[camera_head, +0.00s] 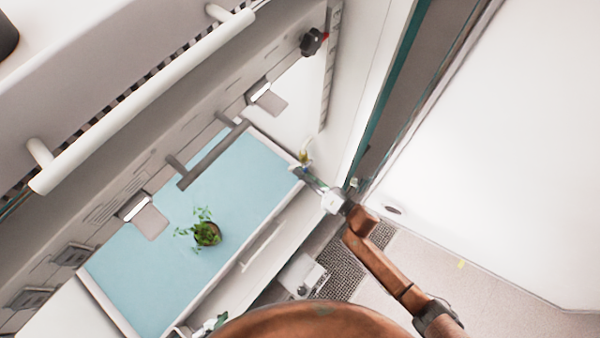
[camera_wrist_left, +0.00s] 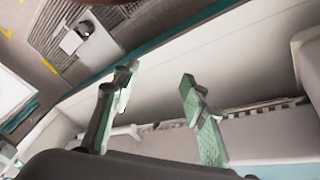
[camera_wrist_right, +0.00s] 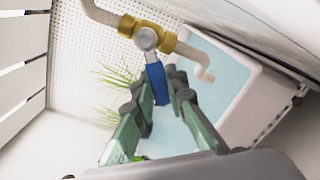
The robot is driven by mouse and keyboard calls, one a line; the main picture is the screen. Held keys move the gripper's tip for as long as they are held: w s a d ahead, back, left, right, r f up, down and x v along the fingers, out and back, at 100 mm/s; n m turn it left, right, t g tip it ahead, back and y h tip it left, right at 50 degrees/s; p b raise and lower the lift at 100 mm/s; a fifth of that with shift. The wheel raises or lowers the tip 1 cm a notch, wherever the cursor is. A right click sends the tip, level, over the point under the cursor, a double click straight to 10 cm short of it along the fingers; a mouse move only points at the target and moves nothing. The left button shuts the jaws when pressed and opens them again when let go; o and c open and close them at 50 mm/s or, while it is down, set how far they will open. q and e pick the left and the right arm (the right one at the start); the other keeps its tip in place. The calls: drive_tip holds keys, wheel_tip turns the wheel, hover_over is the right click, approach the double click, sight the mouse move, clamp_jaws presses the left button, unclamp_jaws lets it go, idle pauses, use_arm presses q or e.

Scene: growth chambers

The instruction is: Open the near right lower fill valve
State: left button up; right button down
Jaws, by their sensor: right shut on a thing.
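The fill valve shows in the right wrist view as a brass body (camera_wrist_right: 168,42) on a pale pipe with a bent spout. Its blue lever (camera_wrist_right: 157,80) hangs down from a grey hub, roughly across the pipe. My right gripper (camera_wrist_right: 159,94) is shut on the blue lever, one finger on each side. In the head view the small valve (camera_head: 304,157) sits by the tray's right corner, with my right gripper (camera_head: 312,180) at it. My left gripper (camera_wrist_left: 157,80) is open and empty; in the head view it shows at the bottom edge (camera_head: 213,323), partly cut off.
A light blue tray (camera_head: 262,180) holds a potted plant (camera_head: 206,233). A grey bar handle (camera_head: 213,155) and a long white rail (camera_head: 140,100) lie to the left. A white panel (camera_head: 490,170) stands right. Open floor (camera_head: 400,280) with a grate shows below.

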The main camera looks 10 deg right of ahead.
drive_tip(key=shift+f, duration=0.1)
drive_tip(key=shift+d+f, duration=0.1)
use_arm(q)
drive_tip(key=f+b, duration=0.1)
drive_tip(key=w+d+f+t+b, duration=0.1)
drive_tip(key=f, duration=0.1)
drive_tip(key=w+d+f+t+b, duration=0.1)
drive_tip(key=shift+w+f, duration=0.2)
drive_tip(key=shift+f, duration=0.05)
drive_tip(key=shift+w+a+f+t+b, duration=0.2)
drive_tip(key=shift+f+t+b, duration=0.15)
drive_tip(key=shift+f, duration=0.15)
drive_tip(key=shift+w, duration=0.1)
use_arm(e)
drive_tip(key=n, duration=0.2)
drive_tip(key=w+d+f+n, duration=0.1)
drive_tip(key=n, duration=0.2)
drive_tip(key=shift+w+d+f+n, duration=0.15)
drive_tip(key=shift+w+f+n, duration=0.05)
drive_tip(key=shift+n, duration=0.1)
use_arm(q)
drive_tip(key=shift+w+f, duration=0.1)
drive_tip(key=shift+w, duration=0.1)
use_arm(e)
drive_tip(key=c, duration=1.9)
unclamp_jaws()
